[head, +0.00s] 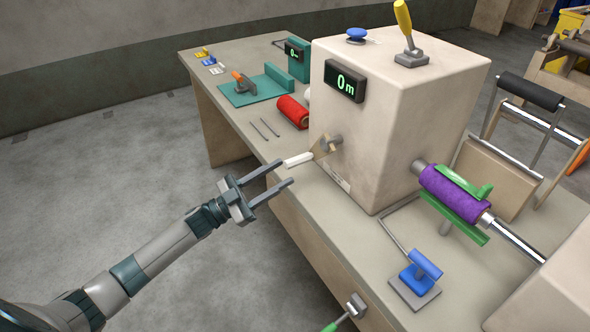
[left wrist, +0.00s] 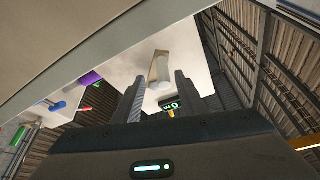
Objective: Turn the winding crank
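The winding crank (head: 320,147) sticks out of the left side of the large beige machine housing (head: 400,110). It has a short tan arm on a metal hub and a white handle (head: 298,159) pointing toward my left gripper. My left gripper (head: 282,173) is open and empty, its fingertips close to the free end of the handle. In the left wrist view the white handle (left wrist: 163,84) shows end-on between the two fingers, with the tan arm (left wrist: 160,63) behind it. I cannot tell whether the fingers touch it. My right gripper is not in view.
The housing's display (head: 344,81) reads 0 m. A yellow lever (head: 404,25) and blue knob (head: 356,35) stand on top. A purple roll (head: 450,194) sits on a shaft at right. A red roll (head: 292,112) lies behind the crank. A blue-handled tool (head: 420,270) stands on the bench (head: 330,225).

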